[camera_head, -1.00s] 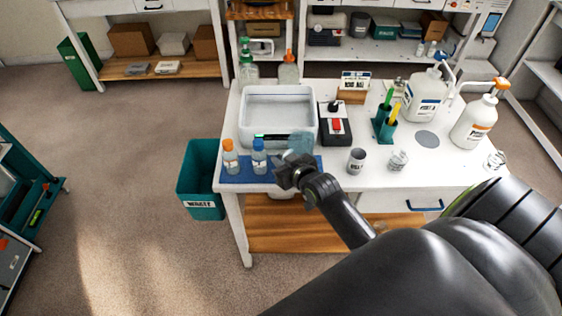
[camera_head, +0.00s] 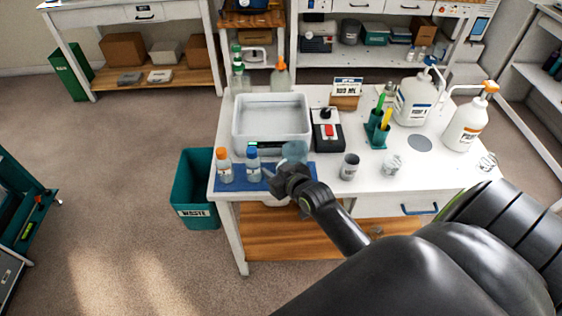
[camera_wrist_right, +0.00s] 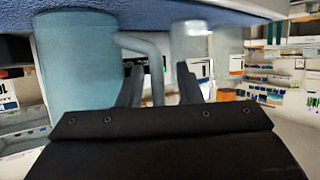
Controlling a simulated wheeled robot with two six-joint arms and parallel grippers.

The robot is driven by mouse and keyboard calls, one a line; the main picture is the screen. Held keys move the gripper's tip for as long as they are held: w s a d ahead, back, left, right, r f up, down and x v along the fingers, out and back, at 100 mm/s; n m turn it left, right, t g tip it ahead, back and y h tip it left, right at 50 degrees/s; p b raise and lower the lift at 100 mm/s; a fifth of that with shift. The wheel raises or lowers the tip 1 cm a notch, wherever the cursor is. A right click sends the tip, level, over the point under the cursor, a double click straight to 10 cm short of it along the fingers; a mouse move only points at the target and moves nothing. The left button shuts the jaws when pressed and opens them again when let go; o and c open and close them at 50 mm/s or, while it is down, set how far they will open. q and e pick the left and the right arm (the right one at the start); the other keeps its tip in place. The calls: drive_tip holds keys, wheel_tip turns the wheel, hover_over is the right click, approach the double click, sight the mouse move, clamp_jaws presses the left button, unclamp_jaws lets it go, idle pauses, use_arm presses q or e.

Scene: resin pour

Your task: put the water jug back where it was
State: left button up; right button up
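The water jug, a pale blue translucent vessel (camera_head: 295,151), stands at the right end of the blue mat (camera_head: 238,185) near the table's front edge. My right gripper (camera_head: 283,178) is in front of it, low at the mat's edge. The right wrist view appears upside down, with the mat along the top. There the jug (camera_wrist_right: 78,70) is at the left, and its handle (camera_wrist_right: 142,45) runs between the two separated fingers of my right gripper (camera_wrist_right: 160,82). Gaps show beside the handle, so the gripper looks open. My left gripper is not in view.
Two small bottles, orange-capped (camera_head: 224,168) and blue-capped (camera_head: 253,166), stand left on the mat. Behind are a white tray (camera_head: 237,128) and a black device (camera_head: 327,145). Cups (camera_head: 349,167), a pen holder (camera_head: 376,138), pump bottles (camera_head: 464,125) and a grey disc (camera_head: 420,143) lie right.

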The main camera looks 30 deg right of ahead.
drive_tip(key=shift+s+r, duration=0.1)
drive_tip(key=shift+s, duration=0.25)
drive_tip(key=b+v, duration=0.1)
drive_tip(key=v, duration=1)
drive_tip(key=shift+r, duration=0.2)
drive_tip(key=shift+s+f, duration=0.1)
drive_tip(key=s+d+f+g+h, duration=0.1)
drive_tip(key=s+f+g, duration=0.15)
drive_tip(key=f, duration=0.65)
drive_tip(key=s+d+f+m+g, duration=0.1)
drive_tip(key=s+d+f+g, duration=0.15)
drive_tip(key=f, duration=0.65)
drive_tip(key=s+d+f+g+h, duration=0.1)
drive_tip(key=s+f, duration=0.3)
drive_tip(key=f, duration=0.5)
drive_tip(key=s+a+f+g, duration=0.2)
drive_tip(key=s+f, duration=0.6)
drive_tip(key=s, duration=0.4)
drive_tip(key=s+a+f+g, duration=0.2)
drive_tip(key=s+f+g, duration=0.2)
drive_tip(key=s+f, duration=0.5)
drive_tip(key=s, duration=0.4)
drive_tip(key=shift+f+y, duration=0.2)
drive_tip(key=shift+y, duration=0.1)
